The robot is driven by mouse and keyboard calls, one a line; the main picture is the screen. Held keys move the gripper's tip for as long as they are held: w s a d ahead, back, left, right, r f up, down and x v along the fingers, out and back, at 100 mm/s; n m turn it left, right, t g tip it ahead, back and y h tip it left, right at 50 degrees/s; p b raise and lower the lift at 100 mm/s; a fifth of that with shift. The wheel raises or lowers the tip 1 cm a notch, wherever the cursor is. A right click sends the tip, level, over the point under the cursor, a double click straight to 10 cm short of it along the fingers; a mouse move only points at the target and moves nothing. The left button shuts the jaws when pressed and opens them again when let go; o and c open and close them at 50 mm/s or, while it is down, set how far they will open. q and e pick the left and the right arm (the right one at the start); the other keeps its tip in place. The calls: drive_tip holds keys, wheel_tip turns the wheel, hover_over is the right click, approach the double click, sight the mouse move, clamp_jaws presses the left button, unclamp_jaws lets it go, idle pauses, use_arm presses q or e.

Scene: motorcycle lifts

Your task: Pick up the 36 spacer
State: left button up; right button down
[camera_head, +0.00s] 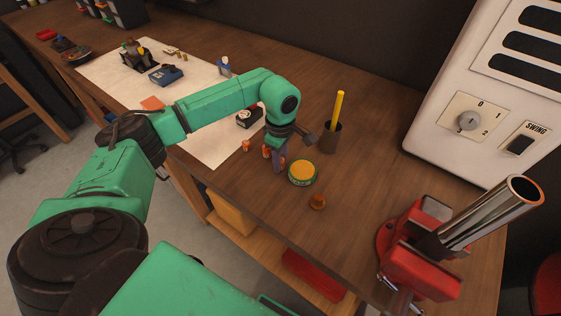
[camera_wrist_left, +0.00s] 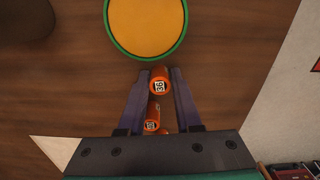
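In the left wrist view, the orange spacer marked 36 (camera_wrist_left: 160,86) is between the fingertips of my left gripper (camera_wrist_left: 161,78). The fingers are apart, one close on each side of it; I cannot tell whether they press on it. In the head view, my left gripper (camera_head: 278,165) points down at the bench, with orange (camera_head: 266,152) showing beside its finger. A second orange spacer (camera_wrist_left: 152,126) with a small, unclear label is lower between the fingers in the wrist view. Another orange spacer (camera_head: 246,146) stands left of the gripper. My right gripper is not in view.
A round green-rimmed tin with a yellow-orange top (camera_head: 303,173) is just right of the gripper. A dark cup (camera_head: 330,138) with a yellow pencil stands behind it. A red vise (camera_head: 420,262) with a metal tube is at right.

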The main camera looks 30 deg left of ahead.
use_arm(q)
clamp_jaws()
drive_tip(key=shift+r, duration=0.1)
